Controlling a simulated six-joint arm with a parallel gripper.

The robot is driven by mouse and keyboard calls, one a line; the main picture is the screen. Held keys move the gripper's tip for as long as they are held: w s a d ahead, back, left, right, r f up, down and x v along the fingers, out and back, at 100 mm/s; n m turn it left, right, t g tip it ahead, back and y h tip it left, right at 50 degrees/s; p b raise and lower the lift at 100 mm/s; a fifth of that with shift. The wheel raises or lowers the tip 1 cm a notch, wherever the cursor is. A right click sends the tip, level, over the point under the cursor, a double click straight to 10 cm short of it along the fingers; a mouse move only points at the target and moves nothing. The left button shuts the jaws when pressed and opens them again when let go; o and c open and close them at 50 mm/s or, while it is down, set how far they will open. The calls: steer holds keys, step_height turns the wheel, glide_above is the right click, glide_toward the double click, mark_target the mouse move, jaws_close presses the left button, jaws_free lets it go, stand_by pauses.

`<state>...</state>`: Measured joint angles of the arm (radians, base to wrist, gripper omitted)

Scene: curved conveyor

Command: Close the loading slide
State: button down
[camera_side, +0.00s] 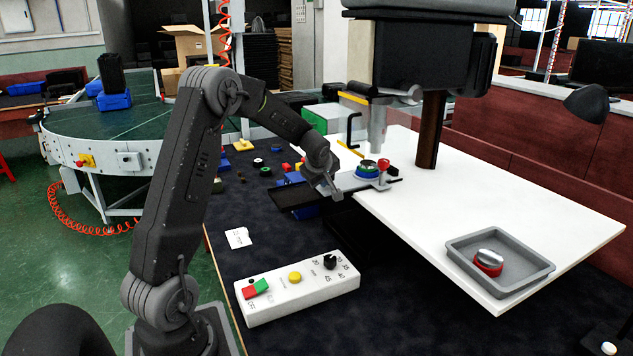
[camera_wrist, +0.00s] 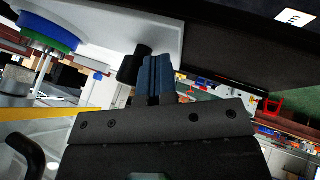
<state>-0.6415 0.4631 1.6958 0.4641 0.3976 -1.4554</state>
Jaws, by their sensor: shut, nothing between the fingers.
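A round green and blue part (camera_side: 367,169) sits beneath the press head, beside a red-knobbed lever (camera_side: 383,166). My gripper (camera_side: 333,191) is shut and empty, pointing down next to the slide; I cannot tell whether it touches it. In the wrist view, the closed blue-grey fingers (camera_wrist: 156,74) are beside a dark cylindrical knob (camera_wrist: 133,63) on a pale panel. The green and blue part (camera_wrist: 47,33) shows at upper left there.
The press (camera_side: 421,55) overhangs the white worktop (camera_side: 480,215). A grey tray (camera_side: 530,268) holding a red and silver piece stands at front right. A white control box (camera_side: 297,288) lies in front. Several small coloured parts lie behind my gripper. The curved conveyor (camera_side: 140,122) is at back left.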

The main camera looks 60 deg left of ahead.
mark_target(332, 177)
steer(key=shift+w, duration=1.55)
steer(key=shift+s+d, duration=0.1)
steer(key=shift+s, duration=0.3)
steer(key=s, duration=0.1)
steer(key=s+d+r, duration=0.1)
steer(key=s, duration=0.2)
steer(key=shift+d+r, duration=0.15)
steer(key=shift+d, duration=0.1)
steer(key=v, duration=0.9)
steer(key=s+d+r+m+h, duration=0.1)
steer(key=s+d+m, duration=0.15)
steer(key=d, duration=0.35)
steer(key=s+d+r+m+t+h, duration=0.1)
steer(key=s+d+r+m, duration=0.1)
steer(key=d+m, duration=0.3)
steer(key=s+d+r+m+h, duration=0.1)
steer(key=s+d+m, duration=0.1)
steer(key=d, duration=0.5)
steer(key=s+d+f+m+h, duration=0.1)
steer(key=s+d+m+h, duration=0.2)
steer(key=s+d+m, duration=0.7)
steer(key=shift+s+d+f, duration=0.35)
steer(key=shift+s+d, duration=0.55)
steer(key=shift+s, duration=0.15)
